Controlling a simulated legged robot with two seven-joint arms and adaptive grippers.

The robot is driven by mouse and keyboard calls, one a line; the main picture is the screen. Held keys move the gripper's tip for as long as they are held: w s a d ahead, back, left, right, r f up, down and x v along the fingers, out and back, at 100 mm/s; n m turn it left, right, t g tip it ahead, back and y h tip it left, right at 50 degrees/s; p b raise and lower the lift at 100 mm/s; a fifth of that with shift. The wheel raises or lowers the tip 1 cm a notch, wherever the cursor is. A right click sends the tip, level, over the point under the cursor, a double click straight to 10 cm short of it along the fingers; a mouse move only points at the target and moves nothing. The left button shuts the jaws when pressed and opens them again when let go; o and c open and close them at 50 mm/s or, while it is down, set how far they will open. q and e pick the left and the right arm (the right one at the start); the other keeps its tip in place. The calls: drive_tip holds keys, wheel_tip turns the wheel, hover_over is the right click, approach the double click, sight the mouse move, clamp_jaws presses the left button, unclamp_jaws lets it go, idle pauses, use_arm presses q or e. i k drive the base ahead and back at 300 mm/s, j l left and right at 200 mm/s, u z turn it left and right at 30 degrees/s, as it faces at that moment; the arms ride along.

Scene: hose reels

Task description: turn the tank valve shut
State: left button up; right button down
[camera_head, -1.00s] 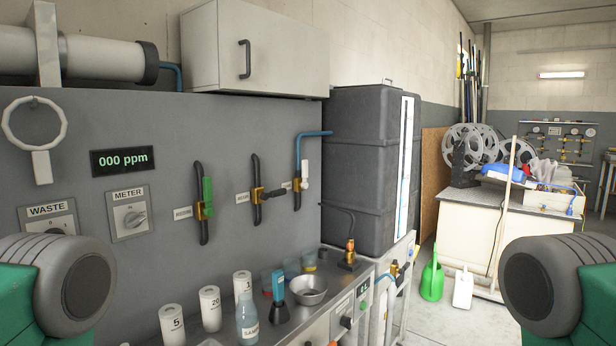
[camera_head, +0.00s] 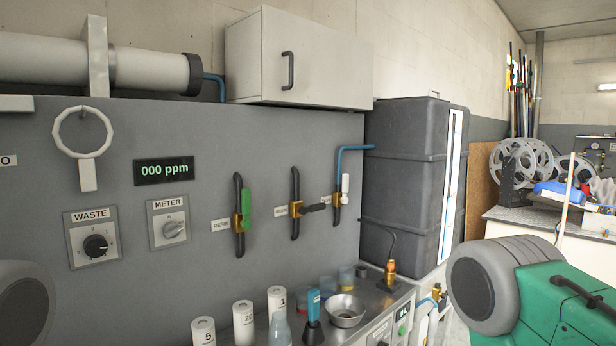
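Three brass valves sit on the grey wall panel. One has a green handle pointing up (camera_head: 249,203). One has a black handle lying sideways to the right (camera_head: 313,208). One has a white handle pointing up (camera_head: 345,182), and a blue pipe (camera_head: 341,160) runs from it to the dark grey tank (camera_head: 400,180). The labels beside the valves are too small to read surely, so I cannot tell which names the tank. Another small brass valve (camera_head: 437,290) shows below the tank. Neither gripper is in view; only upper parts of my arms show at the lower edges.
The bench under the panel holds white numbered weights (camera_head: 243,322), bottles and a metal bowl (camera_head: 345,310). WASTE (camera_head: 96,246) and METER (camera_head: 174,228) knobs and a display reading 000 ppm (camera_head: 164,170) are on the panel. Hose reels (camera_head: 512,165) stand at the right.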

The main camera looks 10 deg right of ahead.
sight(345, 177)
drive_tip(key=i+l+u, duration=0.15)
drive_tip(key=l, duration=0.2)
drive_tip(key=i+l+u, duration=0.1)
drive_tip(key=l, duration=0.3)
drive_tip(key=i+l+u, duration=0.15)
drive_tip(key=i+l, duration=0.15)
drive_tip(key=i+l+u, duration=0.1)
drive_tip(key=l, duration=0.35)
drive_tip(key=i+l+u, duration=0.15)
drive_tip(key=l, duration=0.3)
